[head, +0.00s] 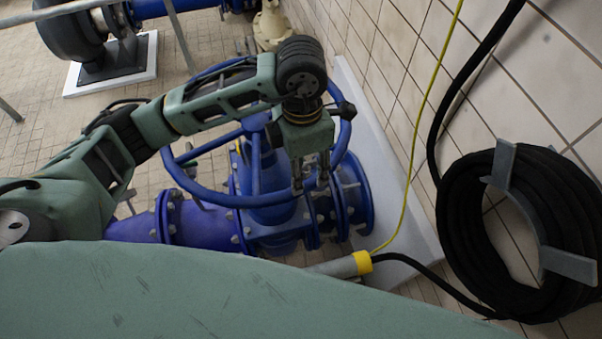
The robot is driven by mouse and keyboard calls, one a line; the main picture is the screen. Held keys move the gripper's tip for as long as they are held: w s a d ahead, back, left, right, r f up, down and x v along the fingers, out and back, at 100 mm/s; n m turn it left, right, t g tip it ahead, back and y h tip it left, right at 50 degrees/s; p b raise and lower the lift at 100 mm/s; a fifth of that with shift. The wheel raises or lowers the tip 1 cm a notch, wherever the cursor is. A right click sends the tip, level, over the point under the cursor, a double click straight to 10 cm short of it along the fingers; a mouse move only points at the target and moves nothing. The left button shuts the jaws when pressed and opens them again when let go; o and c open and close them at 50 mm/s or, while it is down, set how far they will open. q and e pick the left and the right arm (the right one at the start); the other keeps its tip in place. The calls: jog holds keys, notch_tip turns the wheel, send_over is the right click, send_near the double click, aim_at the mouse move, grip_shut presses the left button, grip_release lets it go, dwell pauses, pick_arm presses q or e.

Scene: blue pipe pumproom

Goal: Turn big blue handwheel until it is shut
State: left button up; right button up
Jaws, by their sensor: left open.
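The big blue handwheel (228,199) sits on a blue flanged valve (275,218) in the middle of the head view. Its rim and spokes show, but my left arm covers part of the far side. My left gripper (311,186) points down at the right front part of the rim. Its fingers are open and apart, with the tips close to the rim. I cannot tell whether they touch it or straddle it. My right gripper is out of view.
A white-grey plinth (402,215) and tiled wall (400,50) stand close on the right. A black hose coil (462,225) hangs there on a bracket. A yellow cable (424,105) runs down beside the valve. A dark pump (72,38) is at the back left.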

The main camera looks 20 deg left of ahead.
aim_at(304, 183)
pick_arm(q)
jog(key=f, duration=0.2)
jog(key=f+p, duration=0.1)
jog(key=f, duration=0.1)
jog(key=shift+s, duration=0.2)
jog(key=shift+w+d+f+p, duration=0.15)
jog(key=shift+f+p, duration=0.25)
jog(key=shift+f, duration=0.4)
jog(key=c, duration=0.7)
grip_shut()
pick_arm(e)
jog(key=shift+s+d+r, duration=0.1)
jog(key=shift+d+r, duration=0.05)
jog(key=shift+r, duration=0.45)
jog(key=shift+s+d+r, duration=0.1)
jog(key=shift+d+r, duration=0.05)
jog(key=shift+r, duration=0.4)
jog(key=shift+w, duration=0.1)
